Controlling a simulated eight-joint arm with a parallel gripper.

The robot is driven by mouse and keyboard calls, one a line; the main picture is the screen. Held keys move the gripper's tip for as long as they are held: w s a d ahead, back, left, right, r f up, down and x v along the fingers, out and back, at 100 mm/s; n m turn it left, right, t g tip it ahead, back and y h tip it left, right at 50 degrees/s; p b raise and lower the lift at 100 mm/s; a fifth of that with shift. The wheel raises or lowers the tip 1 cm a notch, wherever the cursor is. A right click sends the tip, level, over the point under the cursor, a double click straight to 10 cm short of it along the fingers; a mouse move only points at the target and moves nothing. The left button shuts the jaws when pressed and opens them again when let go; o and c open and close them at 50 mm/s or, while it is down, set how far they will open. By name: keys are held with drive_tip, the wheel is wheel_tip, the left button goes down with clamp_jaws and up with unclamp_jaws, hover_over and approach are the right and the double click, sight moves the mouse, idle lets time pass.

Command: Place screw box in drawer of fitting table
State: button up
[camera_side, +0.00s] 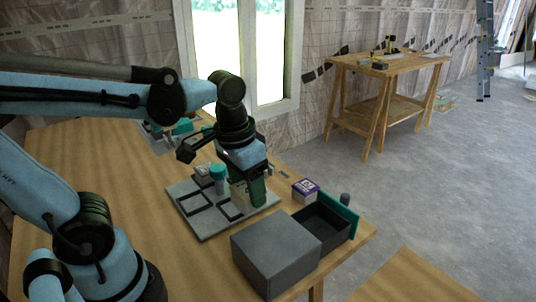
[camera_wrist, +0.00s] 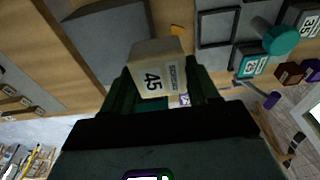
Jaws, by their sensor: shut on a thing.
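My gripper (camera_side: 248,192) is shut on a small beige box (camera_side: 238,194), low over the right part of a grey board on the table. In the wrist view the box (camera_wrist: 158,72) sits between the two dark green fingers and shows the number 45 and a small printed label. The drawer (camera_side: 318,229) is pulled out of a grey cabinet (camera_side: 275,252) at the table's near right corner. It has a dark interior, a teal front, and looks empty. My gripper is behind and left of the drawer. The box's underside is hidden.
The grey board (camera_side: 205,232) has raised frames, with a teal-topped cylinder (camera_side: 217,172) on it. A second wooden table (camera_side: 385,62) stands far back.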

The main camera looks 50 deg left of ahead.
drive_tip(key=shift+w+d+r, duration=0.25)
drive_tip(key=shift+w+d, duration=0.2)
drive_tip(key=w+d+f, duration=0.2)
drive_tip(key=w+d, duration=0.4)
drive_tip(key=w, duration=0.5)
hover_over(316, 235)
drive_tip(key=shift+s+f, duration=0.15)
drive_tip(key=shift+f, duration=1.5)
drive_tip(key=shift+s+f, duration=0.15)
drive_tip(key=shift+f, duration=1.55)
drive_tip(key=shift+s+f, duration=0.15)
drive_tip(key=shift+f, duration=1.5)
drive_tip(key=shift+f, duration=0.1)
drive_tip(key=o, duration=1)
drive_tip(key=shift+c, duration=0.2)
